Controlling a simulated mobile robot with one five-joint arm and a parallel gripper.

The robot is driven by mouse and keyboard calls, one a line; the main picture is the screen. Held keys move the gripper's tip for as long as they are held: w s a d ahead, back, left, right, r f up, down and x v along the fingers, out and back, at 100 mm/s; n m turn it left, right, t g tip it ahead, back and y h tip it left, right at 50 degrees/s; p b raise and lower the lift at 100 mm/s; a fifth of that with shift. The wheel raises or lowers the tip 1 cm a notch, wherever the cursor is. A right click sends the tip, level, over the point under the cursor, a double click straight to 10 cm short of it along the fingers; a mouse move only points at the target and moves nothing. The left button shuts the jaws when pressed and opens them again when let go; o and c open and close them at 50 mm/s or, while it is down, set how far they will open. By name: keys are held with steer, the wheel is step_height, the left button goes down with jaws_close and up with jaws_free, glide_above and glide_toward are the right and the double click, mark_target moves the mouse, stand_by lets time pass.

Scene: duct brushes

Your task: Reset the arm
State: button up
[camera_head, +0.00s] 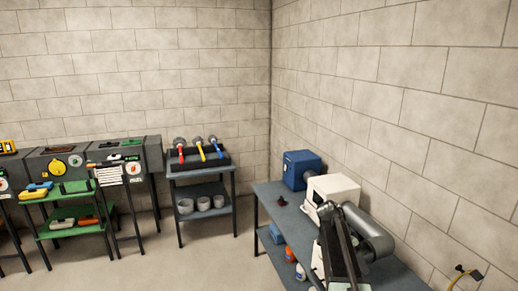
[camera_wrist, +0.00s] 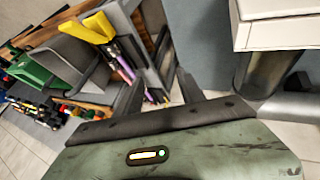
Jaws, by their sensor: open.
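My arm (camera_head: 345,245) shows at the lower right of the head view, in front of the right-hand bench, and hides part of it. My gripper (camera_wrist: 158,90) shows in the wrist view, its two dark fingers spread apart with nothing held between them. The gripper's end cannot be made out clearly in the head view. Three duct brushes stand in a dark tray (camera_head: 178,171) on a small table near the corner: one with a red handle (camera_head: 181,153), one yellow (camera_head: 202,152) and one blue (camera_head: 219,150).
The right bench (camera_head: 270,199) carries a blue box (camera_head: 300,168) and a white machine (camera_head: 332,190). A green shelf unit (camera_head: 70,231) and grey bins (camera_head: 128,152) stand at left. The floor (camera_head: 190,265) between is clear.

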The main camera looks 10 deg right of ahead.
steer(key=s+a+f+n+t+y, duration=0.1)
steer(key=s+a+n, duration=0.3)
steer(key=a, duration=0.5)
steer(key=s+a+f+n+t+y+b, duration=0.1)
steer(key=s+a+f+n+y, duration=0.2)
steer(key=a+n, duration=0.3)
steer(key=s+a+f+n+t+y+b, duration=0.1)
steer(key=s+a+n, duration=0.4)
steer(key=a, duration=0.7)
step_height(320, 180, down, 2)
steer(key=shift+s+a+f+n+y, duration=0.2)
steer(key=shift+a+n+y, duration=0.2)
steer(key=shift+y, duration=0.1)
